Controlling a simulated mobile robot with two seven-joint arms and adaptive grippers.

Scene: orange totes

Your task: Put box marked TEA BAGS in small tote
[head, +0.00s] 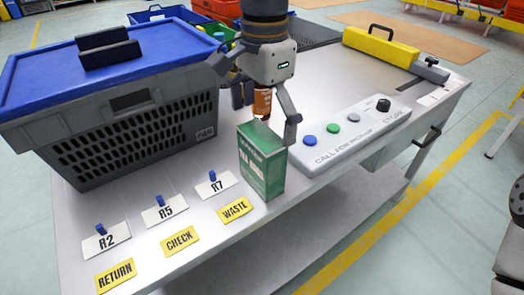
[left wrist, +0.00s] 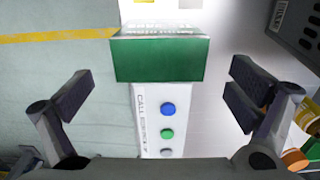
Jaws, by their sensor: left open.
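A green and white box (head: 262,165) stands upright near the table's front edge; its lettering is too small to read surely. In the left wrist view its green top (left wrist: 158,60) lies ahead between the spread fingers. My left gripper (head: 268,108) is open above and just behind the box, pointing down, with nothing held. In the left wrist view the left gripper (left wrist: 160,95) shows both fingers wide apart. My right gripper is not in view. I cannot tell which container is the small tote; a blue tote (head: 150,17) and a red one (head: 222,8) show at the back.
A grey crate with a blue lid (head: 110,60) fills the table's left. An amber bottle (head: 262,103) stands behind the gripper. A button panel (head: 350,132) lies right of the box. Labels, including WASTE (head: 235,209), lie in front. A yellow case (head: 382,46) lies at the back right.

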